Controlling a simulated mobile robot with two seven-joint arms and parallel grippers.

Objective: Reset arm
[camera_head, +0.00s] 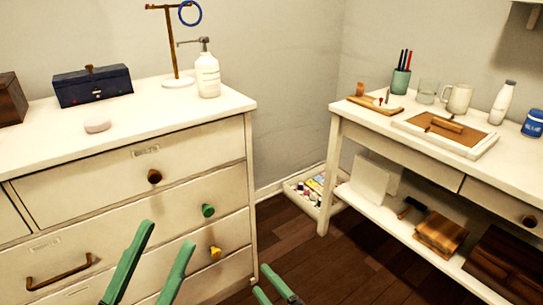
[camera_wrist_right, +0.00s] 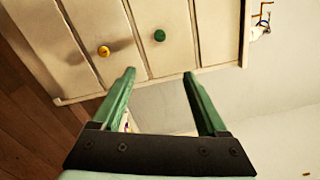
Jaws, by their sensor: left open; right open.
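My left gripper (camera_head: 169,234) shows its green fingers apart in front of the white dresser (camera_head: 200,130), with nothing seen between them. My right gripper (camera_head: 263,279) is only partly in the head view, at the bottom near the dresser's right corner. In the right wrist view my right gripper (camera_wrist_right: 159,73) has its two green fingers spread, with nothing between them. The dresser's drawer fronts (camera_wrist_right: 110,25) appear beyond the fingertips there, turned on their side. Most of both arms is hidden.
A dark blue box (camera_head: 95,88), a pump bottle (camera_head: 207,75) and a stand (camera_head: 172,45) are on the dresser. A white table (camera_head: 345,112) at right bears a tray (camera_head: 480,147) and cups. A low bin (camera_head: 298,190) sits on the floor between. Wooden floor (camera_head: 340,260) is open in front.

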